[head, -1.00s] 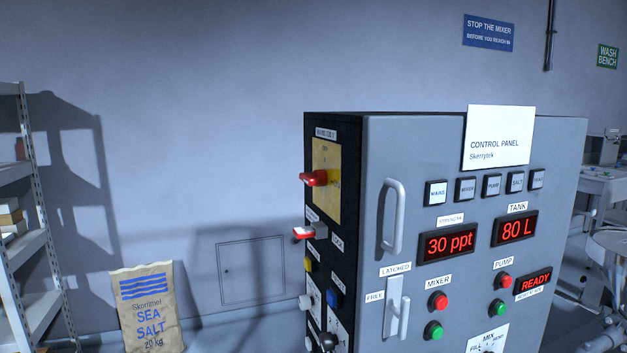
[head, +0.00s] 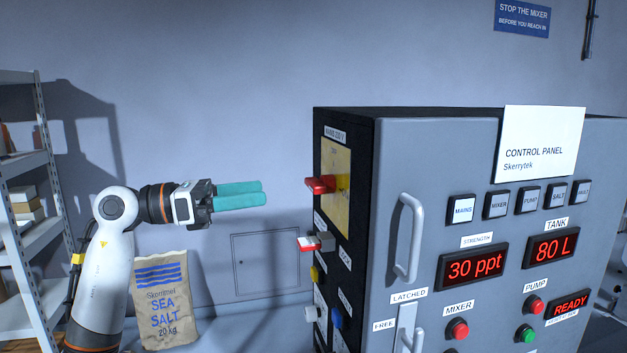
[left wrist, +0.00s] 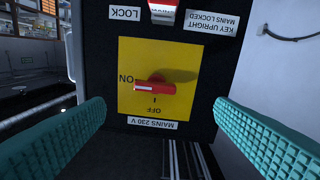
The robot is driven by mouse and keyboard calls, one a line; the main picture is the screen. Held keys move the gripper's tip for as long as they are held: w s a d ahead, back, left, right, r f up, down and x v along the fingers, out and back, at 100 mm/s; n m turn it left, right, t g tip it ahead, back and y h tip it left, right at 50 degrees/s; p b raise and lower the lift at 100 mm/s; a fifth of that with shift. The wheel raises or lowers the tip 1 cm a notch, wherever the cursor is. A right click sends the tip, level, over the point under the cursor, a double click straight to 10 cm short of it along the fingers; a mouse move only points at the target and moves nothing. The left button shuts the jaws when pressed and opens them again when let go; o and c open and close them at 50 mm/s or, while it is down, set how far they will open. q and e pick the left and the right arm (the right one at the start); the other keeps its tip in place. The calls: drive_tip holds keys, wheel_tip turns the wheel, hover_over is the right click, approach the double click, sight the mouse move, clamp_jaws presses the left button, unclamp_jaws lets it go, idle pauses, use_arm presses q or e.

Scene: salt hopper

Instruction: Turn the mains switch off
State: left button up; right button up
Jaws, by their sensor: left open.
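The mains switch is a red handle (head: 320,185) on a yellow plate (head: 335,168) on the dark side face of the control cabinet. In the left wrist view, which is upside down, the red handle (left wrist: 155,87) lies sideways with its marked end towards the word ON; OFF is on the plate (left wrist: 180,55) nearer the MAINS 230 V label (left wrist: 155,123). My left gripper (head: 264,192) is open and empty, its teal fingers pointing at the switch from the left, with a clear gap. In the wrist view the switch shows between the two fingers. My right gripper is not in view.
A red and white key tag (head: 308,245) sticks out from the lock below the switch. Other knobs are lower on that side. The cabinet front has a vertical handle (head: 408,238). A salt sack (head: 165,300) and shelving (head: 22,200) stand at the left.

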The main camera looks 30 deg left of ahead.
sight(308, 184)
use_arm(q)
drive_tip(key=shift+m+y, duration=0.4)
drive_tip(key=shift+m, duration=0.1)
drive_tip(key=p+x, duration=0.2)
drive_tip(key=x, duration=0.1)
drive_tip(key=r+p+x, duration=0.1)
drive_tip(key=p+x, duration=0.1)
drive_tip(key=x, duration=0.1)
drive_tip(key=d+p+x, duration=0.1)
drive_tip(key=p+x, duration=0.1)
drive_tip(key=x, duration=0.1)
drive_tip(key=shift+s+d+r, duration=0.1)
drive_tip(key=shift+d+r, duration=0.1)
drive_tip(key=shift+r, duration=0.05)
drive_tip(key=shift+w+d+f, duration=0.2)
drive_tip(key=shift+w+d, duration=0.2)
drive_tip(key=shift+w, duration=0.1)
drive_tip(key=c, duration=1)
